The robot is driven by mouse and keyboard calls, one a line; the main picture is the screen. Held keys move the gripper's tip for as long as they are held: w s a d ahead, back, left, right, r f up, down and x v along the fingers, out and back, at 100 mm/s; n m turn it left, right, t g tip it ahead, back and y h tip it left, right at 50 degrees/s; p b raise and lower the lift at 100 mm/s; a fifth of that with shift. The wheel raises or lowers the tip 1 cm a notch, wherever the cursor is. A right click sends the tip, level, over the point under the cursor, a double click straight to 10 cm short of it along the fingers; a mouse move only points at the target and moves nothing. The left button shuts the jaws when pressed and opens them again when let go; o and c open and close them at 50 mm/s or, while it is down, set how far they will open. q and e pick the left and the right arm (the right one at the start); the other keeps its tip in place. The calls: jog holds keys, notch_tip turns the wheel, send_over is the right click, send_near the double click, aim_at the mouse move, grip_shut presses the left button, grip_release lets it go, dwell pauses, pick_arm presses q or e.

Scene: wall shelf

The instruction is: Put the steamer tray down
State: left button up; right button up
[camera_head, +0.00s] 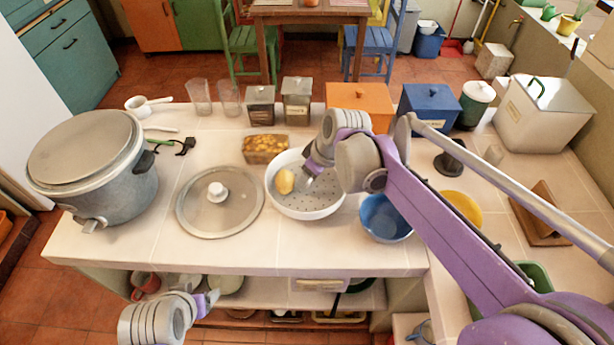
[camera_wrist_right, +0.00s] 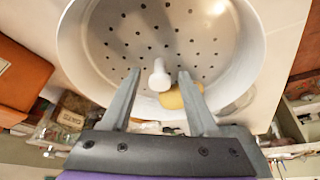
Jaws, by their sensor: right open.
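The steamer tray is a white round bowl with a perforated floor (camera_head: 318,208), on the counter between the glass lid and the blue bowl. It fills much of the right wrist view (camera_wrist_right: 245,55), where a white knob (camera_wrist_right: 159,78) stands up from its middle. A yellow potato-like piece (camera_head: 284,181) lies in the tray and also shows in the wrist view (camera_wrist_right: 182,96). My right gripper (camera_head: 310,180) reaches into the tray; its open fingers (camera_wrist_right: 159,73) are on either side of the knob, with gaps showing. My left gripper (camera_head: 212,300) is near the counter's front edge, away from the tray.
A large grey lidded pot (camera_head: 95,165) stands at the left. The glass lid (camera_head: 220,205) lies left of the tray, the blue bowl (camera_head: 385,218) close at its right. A loaf-like block (camera_head: 265,149) and canisters (camera_head: 297,100) stand behind. An open shelf (camera_head: 265,295) is below the counter.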

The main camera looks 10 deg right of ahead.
jog(key=v, duration=1.2)
jog(key=shift+p, duration=0.4)
jog(key=shift+a, duration=0.1)
